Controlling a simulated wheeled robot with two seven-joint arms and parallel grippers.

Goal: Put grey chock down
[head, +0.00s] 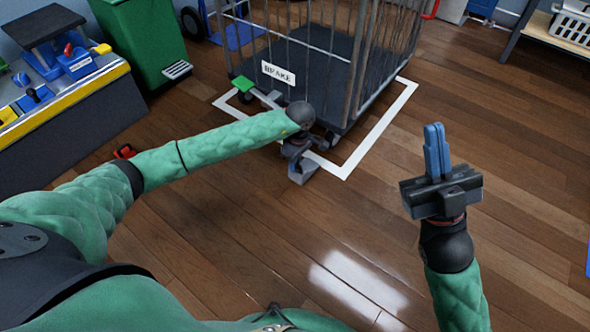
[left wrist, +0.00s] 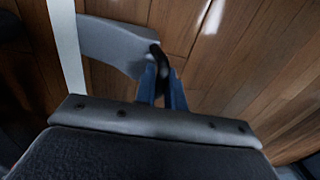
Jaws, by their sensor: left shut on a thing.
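The grey chock (head: 303,172) is low over the wood floor beside the front corner of the cage trolley (head: 345,100). I cannot tell whether it touches the floor. In the left wrist view the chock (left wrist: 120,45) is a pale grey wedge with a black grip. My left gripper (left wrist: 163,82) has its blue fingers shut on that grip. In the head view my left gripper (head: 298,158) is mostly hidden by its own wrist. My right gripper (head: 437,148) points up over clear floor at the right, its blue fingers together and empty.
A white floor outline (head: 378,137) surrounds the trolley, which bears a BRAKE sign (head: 278,73) and a green pedal (head: 243,83). A green bin (head: 145,40) and a workbench (head: 60,90) stand left. A red object (head: 125,151) lies near my left arm. Floor at right is clear.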

